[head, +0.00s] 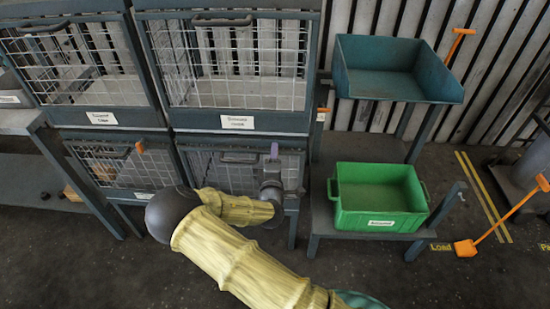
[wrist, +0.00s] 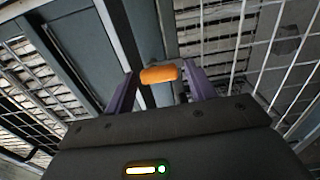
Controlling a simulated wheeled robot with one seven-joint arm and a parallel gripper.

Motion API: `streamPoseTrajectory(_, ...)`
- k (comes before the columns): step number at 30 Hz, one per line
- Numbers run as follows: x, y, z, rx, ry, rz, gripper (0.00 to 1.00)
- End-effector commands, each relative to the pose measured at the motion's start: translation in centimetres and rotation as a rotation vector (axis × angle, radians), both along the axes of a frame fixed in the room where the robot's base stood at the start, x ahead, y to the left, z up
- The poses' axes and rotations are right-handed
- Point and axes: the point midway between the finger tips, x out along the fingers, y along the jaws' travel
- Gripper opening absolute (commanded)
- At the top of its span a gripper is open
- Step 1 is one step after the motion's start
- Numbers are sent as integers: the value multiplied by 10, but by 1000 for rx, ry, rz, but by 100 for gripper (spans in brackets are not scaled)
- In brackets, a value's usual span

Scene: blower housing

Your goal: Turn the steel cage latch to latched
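An orange latch handle (wrist: 160,74) shows in the wrist view, between the two purple fingers of my gripper (wrist: 160,88). The gripper is open around it, with narrow gaps on both sides, and I cannot tell whether a finger touches it. In the head view my gripper (head: 274,152) is at the front of the lower right wire cage (head: 232,170), near its upper right part. That cage's latch is hidden there by the gripper and arm. The cage label is also hidden, so I cannot confirm which cage is the steel one.
The lower left cage (head: 105,165) has its own orange latch (head: 139,147). Two larger labelled cages stand above. To the right are a blue open bin (head: 390,85) and a green bin (head: 380,205) on a stand. An orange shovel (head: 466,248) rests on the open floor.

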Motion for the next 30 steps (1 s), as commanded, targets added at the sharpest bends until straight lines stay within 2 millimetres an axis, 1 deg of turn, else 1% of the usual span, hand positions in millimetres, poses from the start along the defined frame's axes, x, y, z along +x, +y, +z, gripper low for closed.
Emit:
streamPoseTrajectory(10, -1, -1, 0, 1, 0, -1, 62)
streamPoseTrajectory(14, -9, 0, 0, 1, 1, -1, 62)
streamPoseTrajectory(17, -23, 1, -1, 0, 2, -1, 62)
streamPoseTrajectory(20, -41, 2, -1, 0, 2, 0, 62)
streamPoseTrajectory(30, -109, 4, -1, 0, 2, 1, 62)
